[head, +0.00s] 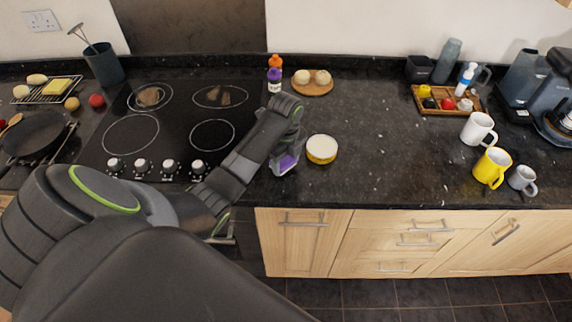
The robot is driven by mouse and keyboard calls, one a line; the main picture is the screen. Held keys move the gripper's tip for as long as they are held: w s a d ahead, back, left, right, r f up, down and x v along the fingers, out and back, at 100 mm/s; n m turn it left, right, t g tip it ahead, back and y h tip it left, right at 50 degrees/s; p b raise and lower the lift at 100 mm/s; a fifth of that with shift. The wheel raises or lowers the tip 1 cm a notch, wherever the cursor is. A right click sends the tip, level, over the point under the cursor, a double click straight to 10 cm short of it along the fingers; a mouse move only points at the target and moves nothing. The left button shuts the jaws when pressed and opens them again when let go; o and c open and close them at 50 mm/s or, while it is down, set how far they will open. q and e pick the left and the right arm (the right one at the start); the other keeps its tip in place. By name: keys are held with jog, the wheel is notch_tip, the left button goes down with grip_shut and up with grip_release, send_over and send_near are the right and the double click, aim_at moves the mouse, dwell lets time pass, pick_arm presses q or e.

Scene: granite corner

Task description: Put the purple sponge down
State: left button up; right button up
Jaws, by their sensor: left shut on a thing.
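My left gripper (286,152) is over the counter just right of the hob, pointing down. It is shut on the purple sponge (285,164), which shows between and below the fingers. The sponge is low, near the dark granite counter (375,165); I cannot tell whether it touches the surface. My own arm covers part of the view of it. My right gripper is not in view.
A round yellow-sided tin (321,149) stands just right of the sponge. The black hob (185,125) lies to the left. A purple bottle with an orange cap (275,74) and a round board with buns (312,87) stand behind. Mugs (492,168) stand far right; the middle counter is clear.

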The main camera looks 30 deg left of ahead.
aim_at(286, 161)
pick_arm(q)
jog(key=shift+f, duration=0.85)
jog(key=shift+f, duration=0.1)
jog(key=shift+f, duration=0.1)
jog(key=o, duration=1.3)
notch_tip(286, 161, up, 5)
jog(key=shift+r+b, duration=0.2)
jog(key=shift+b, duration=0.45)
notch_tip(286, 161, up, 6)
jog(key=p, duration=0.5)
jog(key=shift+f, duration=0.25)
jog(key=shift+r+p, duration=0.75)
jog(key=shift+p, duration=0.05)
